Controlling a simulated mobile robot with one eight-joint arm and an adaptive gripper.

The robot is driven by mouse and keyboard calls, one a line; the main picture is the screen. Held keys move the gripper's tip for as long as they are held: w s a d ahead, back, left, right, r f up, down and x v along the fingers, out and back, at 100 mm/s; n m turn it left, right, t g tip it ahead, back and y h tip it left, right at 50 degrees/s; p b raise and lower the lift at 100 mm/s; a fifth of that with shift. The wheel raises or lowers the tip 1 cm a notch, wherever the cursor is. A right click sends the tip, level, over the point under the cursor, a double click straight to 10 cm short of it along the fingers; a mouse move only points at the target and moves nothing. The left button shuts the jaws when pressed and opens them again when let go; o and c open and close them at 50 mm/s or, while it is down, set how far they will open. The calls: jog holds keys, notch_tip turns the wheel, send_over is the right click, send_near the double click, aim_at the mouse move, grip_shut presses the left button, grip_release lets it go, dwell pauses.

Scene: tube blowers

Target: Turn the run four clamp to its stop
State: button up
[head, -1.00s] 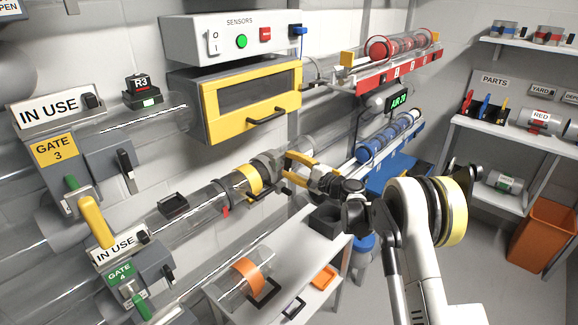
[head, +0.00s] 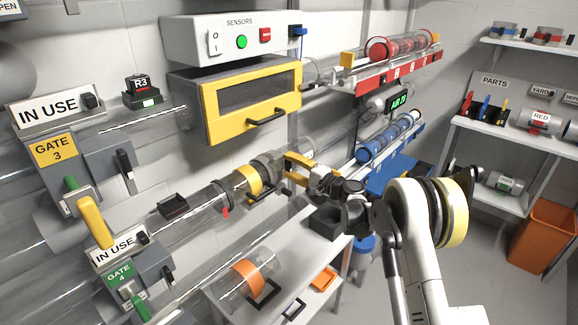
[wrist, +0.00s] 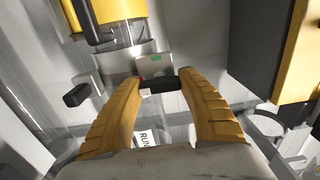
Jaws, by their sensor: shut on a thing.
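The run four clamp shows in the head view as a grey collar (head: 268,166) on the clear tube, beside a yellow band. In the wrist view a grey block with a small green mark (wrist: 154,67) carries a dark handle (wrist: 163,85), which looks like the clamp's lever. My gripper (head: 290,166) is at the right side of the collar. In the wrist view my gripper (wrist: 164,80) has its yellow fingertips at both ends of the dark handle, shut on it. The collar's far side is hidden. A tag reading "RUN" (wrist: 145,138) is partly covered below; its number does not show.
A yellow-framed box (head: 250,103) hangs above the tube. A clear tube with an orange band (head: 247,272) lies at lower left.

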jog(key=o, duration=1.2)
jog(key=v, duration=1.2)
jog(key=shift+s, duration=0.1)
